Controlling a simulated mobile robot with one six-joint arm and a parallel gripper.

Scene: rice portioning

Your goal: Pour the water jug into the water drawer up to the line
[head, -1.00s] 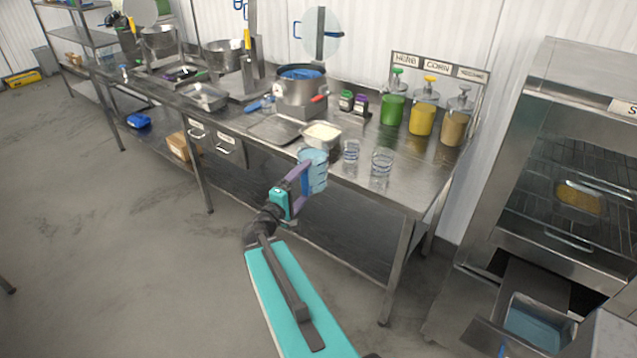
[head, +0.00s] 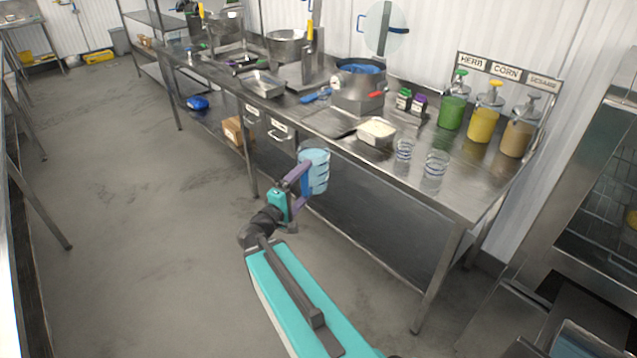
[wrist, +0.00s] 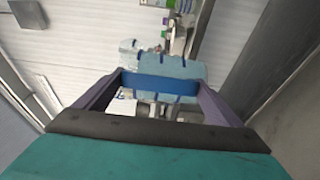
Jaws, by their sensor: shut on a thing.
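The water jug (head: 317,162) is light blue with darker level marks and stands out in front of the steel counter in the head view. My gripper (head: 300,182) is shut on it, on the side towards me. The jug looks roughly upright, and its water level cannot be made out. In the wrist view the jug (wrist: 175,66) spans the gap between my fingers (wrist: 160,88), with a blue band across it. The water drawer (head: 578,346), a bluish open tray below the oven, is mostly cut off at the bottom right corner.
The steel counter (head: 455,195) runs along the wall, with two clear glasses (head: 435,164), a white food tub (head: 376,131) and sauce dispensers (head: 487,118). The oven (head: 603,195) stands at the right. The floor (head: 150,230) at the left is open.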

